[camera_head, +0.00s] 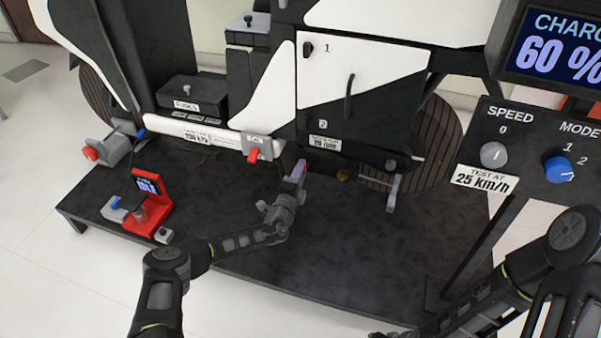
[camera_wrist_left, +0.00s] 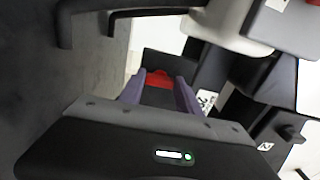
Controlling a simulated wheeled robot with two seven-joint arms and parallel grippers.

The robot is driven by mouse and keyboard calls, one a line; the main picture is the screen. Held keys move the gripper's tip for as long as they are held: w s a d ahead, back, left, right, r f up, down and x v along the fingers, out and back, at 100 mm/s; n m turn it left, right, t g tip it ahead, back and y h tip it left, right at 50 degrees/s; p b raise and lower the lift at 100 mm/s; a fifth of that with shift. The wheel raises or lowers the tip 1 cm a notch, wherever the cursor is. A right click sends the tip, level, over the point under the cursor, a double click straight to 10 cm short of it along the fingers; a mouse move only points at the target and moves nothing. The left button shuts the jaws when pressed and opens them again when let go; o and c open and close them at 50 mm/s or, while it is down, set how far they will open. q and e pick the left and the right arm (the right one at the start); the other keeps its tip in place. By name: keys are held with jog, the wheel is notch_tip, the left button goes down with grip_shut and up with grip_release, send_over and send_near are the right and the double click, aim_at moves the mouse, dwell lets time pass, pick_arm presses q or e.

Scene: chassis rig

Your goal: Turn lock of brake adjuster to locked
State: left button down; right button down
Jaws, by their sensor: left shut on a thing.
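My left gripper (camera_head: 300,168) reaches in to the lower side of the black-and-white chassis, beside the label "29 N/mm". Its two purple-grey fingers (camera_wrist_left: 158,92) are shut on a small red part (camera_wrist_left: 158,78), seen between them in the left wrist view. In the head view the fingers mostly hide this part. I cannot read whether it stands at locked.
A red stand with a small display (camera_head: 149,190) and a grey clamp with a red knob (camera_head: 90,153) are on the left of the dark platform (camera_head: 330,255). A panel with speed and mode knobs (camera_head: 530,155) stands at right. The platform's middle is clear.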

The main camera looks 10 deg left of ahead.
pick_arm(q)
jog(key=c, duration=0.8)
grip_release()
jog(key=shift+c, duration=0.2)
jog(key=shift+s, duration=0.15)
jog(key=s+p, duration=0.3)
jog(key=s, duration=0.4)
jog(key=shift+s+a+p, duration=0.25)
jog(key=shift+s+p, duration=0.05)
jog(key=shift+p, duration=0.1)
jog(key=shift+d, duration=0.1)
